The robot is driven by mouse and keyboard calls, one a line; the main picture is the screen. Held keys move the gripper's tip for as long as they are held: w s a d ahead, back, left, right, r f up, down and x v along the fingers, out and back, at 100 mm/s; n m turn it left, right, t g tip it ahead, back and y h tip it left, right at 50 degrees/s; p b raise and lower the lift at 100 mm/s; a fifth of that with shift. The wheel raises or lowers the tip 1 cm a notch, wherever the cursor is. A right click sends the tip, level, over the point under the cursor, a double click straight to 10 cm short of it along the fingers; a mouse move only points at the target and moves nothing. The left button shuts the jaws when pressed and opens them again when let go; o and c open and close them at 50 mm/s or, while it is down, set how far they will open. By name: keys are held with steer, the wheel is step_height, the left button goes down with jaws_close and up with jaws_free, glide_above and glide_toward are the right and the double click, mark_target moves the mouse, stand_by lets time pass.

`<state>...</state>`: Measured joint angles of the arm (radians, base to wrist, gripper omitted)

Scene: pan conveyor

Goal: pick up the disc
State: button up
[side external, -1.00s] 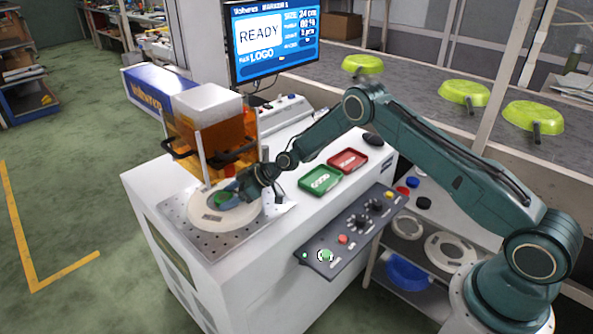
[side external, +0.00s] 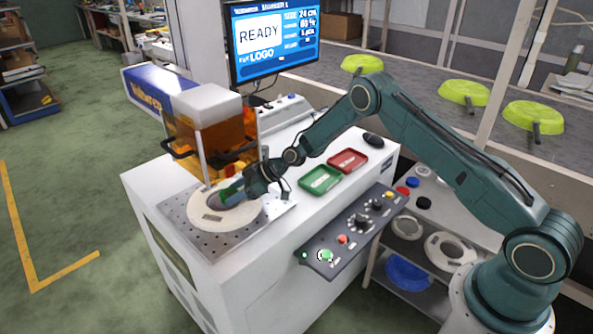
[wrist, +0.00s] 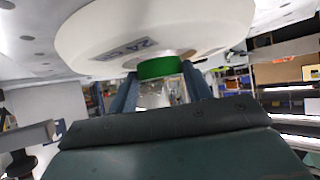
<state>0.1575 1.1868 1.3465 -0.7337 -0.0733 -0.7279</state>
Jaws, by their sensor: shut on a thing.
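The disc (side external: 222,217) is a thick pale ring that lies over the perforated metal plate (side external: 190,232) on the white machine. In the wrist view the disc (wrist: 85,32) fills the top and carries a "24 cm" label. A green part (wrist: 158,67) shows at its middle, between my fingers. My gripper (side external: 232,194) reaches in from the right, over the disc's middle. In the wrist view my gripper (wrist: 160,85) is shut on the disc by this central part. I cannot tell whether the disc touches the plate.
An orange guarded marking unit (side external: 210,135) stands just behind the disc. A green tray (side external: 320,179) and a red tray (side external: 348,160) lie to the right. A control panel (side external: 350,232) runs along the machine's front edge. The monitor (side external: 272,40) reads READY.

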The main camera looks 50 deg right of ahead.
steer(key=s+d, duration=1.1)
steer(key=shift+s+d, duration=0.25)
stand_by(0.3)
steer(key=d+r+m+t+h, duration=0.1)
steer(key=d+r+m+h, duration=0.1)
steer(key=d+r, duration=0.6)
steer(key=d+r+m+t+h, duration=0.15)
steer(key=d+r, duration=0.25)
steer(key=d, duration=0.8)
steer(key=d+r+m+h, duration=0.1)
steer(key=d+r+m, duration=0.1)
steer(key=d+r, duration=0.6)
glide_toward(342, 160)
steer(key=w, duration=0.1)
steer(key=w+a+r, duration=0.1)
steer(key=w, duration=0.1)
steer(key=shift+w+a+r, duration=0.2)
steer(key=shift+w+r, duration=0.1)
steer(key=shift+f, duration=0.1)
steer(key=shift+f, duration=2)
steer(key=shift+f, duration=0.1)
